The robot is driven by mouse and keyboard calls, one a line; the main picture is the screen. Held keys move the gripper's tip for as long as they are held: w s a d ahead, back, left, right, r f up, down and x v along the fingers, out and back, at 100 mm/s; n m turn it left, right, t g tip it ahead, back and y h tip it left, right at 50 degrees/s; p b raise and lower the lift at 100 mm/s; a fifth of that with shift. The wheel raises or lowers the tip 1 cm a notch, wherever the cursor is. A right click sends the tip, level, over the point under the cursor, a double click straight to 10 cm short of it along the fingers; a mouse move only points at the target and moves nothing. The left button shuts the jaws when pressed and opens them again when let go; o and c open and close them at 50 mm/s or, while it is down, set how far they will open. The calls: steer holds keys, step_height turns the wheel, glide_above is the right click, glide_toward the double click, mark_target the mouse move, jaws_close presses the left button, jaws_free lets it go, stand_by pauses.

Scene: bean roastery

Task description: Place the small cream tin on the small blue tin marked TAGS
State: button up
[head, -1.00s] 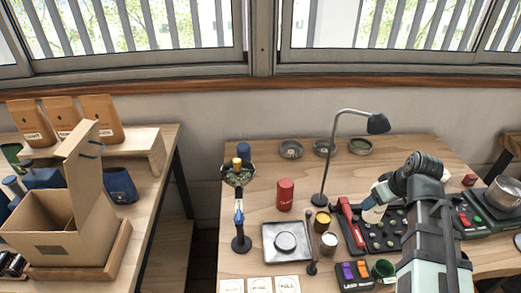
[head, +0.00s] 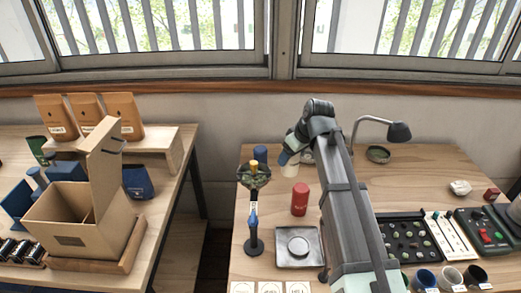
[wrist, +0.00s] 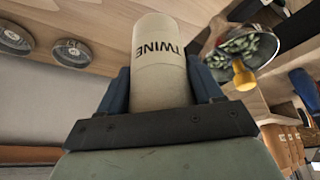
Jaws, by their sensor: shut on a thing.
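The cream tin, lettered TWINE (wrist: 160,60), is held between the blue fingers of my gripper (wrist: 160,88) in the wrist view. In the head view the cream tin (head: 290,170) shows below my gripper (head: 289,157), over the back left of the table. A small blue tin (head: 261,153) stands just left of it, at the back of the table; its marking cannot be read. The cream tin is beside the blue tin in the picture, and I cannot tell its exact height above the table.
A red tin (head: 300,198) stands just in front. A stand with a bean-filled scoop (head: 254,178) rises in front of the blue tin. A desk lamp (head: 398,131) and a grey dish (head: 378,154) are to the right. My arm hides part of the table's middle.

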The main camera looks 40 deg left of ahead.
steer(key=w+a+r+n, duration=0.1)
steer(key=w+a+r, duration=0.15)
steer(key=a, duration=0.95)
step_height(320, 180, up, 3)
steer(key=n+g, duration=0.1)
glide_above(261, 149)
steer(key=shift+a+f, duration=0.15)
steer(key=shift+f, duration=4.75)
steer(key=shift+f, duration=0.15)
steer(key=o, duration=1.2)
steer(key=shift+o, duration=0.2)
steer(key=v, duration=1.2)
